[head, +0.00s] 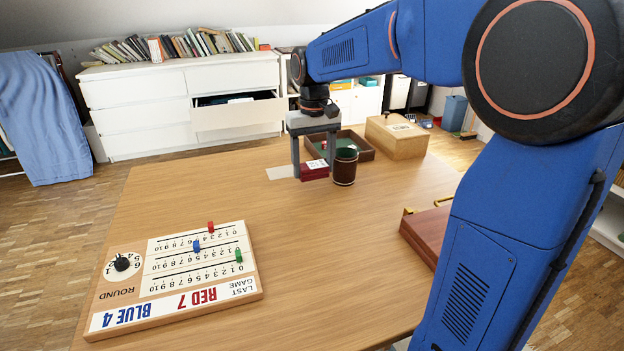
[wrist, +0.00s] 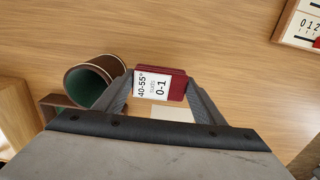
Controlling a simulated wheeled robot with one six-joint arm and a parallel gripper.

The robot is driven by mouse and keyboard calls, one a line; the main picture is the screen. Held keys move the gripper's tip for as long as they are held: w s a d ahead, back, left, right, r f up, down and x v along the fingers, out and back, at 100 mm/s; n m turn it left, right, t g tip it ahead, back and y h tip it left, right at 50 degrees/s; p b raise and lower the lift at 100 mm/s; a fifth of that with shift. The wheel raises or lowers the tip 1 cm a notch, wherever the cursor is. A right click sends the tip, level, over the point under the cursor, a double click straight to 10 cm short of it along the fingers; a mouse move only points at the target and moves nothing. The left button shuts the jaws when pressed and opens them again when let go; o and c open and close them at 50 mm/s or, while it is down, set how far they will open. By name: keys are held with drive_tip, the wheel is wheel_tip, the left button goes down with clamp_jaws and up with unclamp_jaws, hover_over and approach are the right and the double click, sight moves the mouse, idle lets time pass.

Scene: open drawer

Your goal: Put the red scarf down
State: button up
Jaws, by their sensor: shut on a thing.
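My gripper (head: 314,170) points down over the far part of the wooden table (head: 225,205), its fingers closed on a small dark red, block-like thing (head: 312,175). No loose, cloth-like scarf shows; this is the red thing in my grip. In the wrist view the red thing (wrist: 177,87) sits between both fingertips, with a white label reading "40-55°", "suds" and "0-1". It is at or just over the table top; I cannot tell whether it touches. A pale flat rectangle (head: 280,172) lies on the table beside it.
A dark brown cup (head: 344,168) with green lining stands just right of the gripper. Behind are a brown tray (head: 357,145) and a wooden box (head: 397,137). A scoreboard (head: 180,275) lies front left, a reddish-brown case (head: 425,235) at the right edge. The table's middle is clear.

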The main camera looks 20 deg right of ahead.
sight(314, 177)
drive_tip(key=shift+f, duration=2.05)
drive_tip(key=shift+f, duration=0.1)
drive_tip(key=o, duration=0.8)
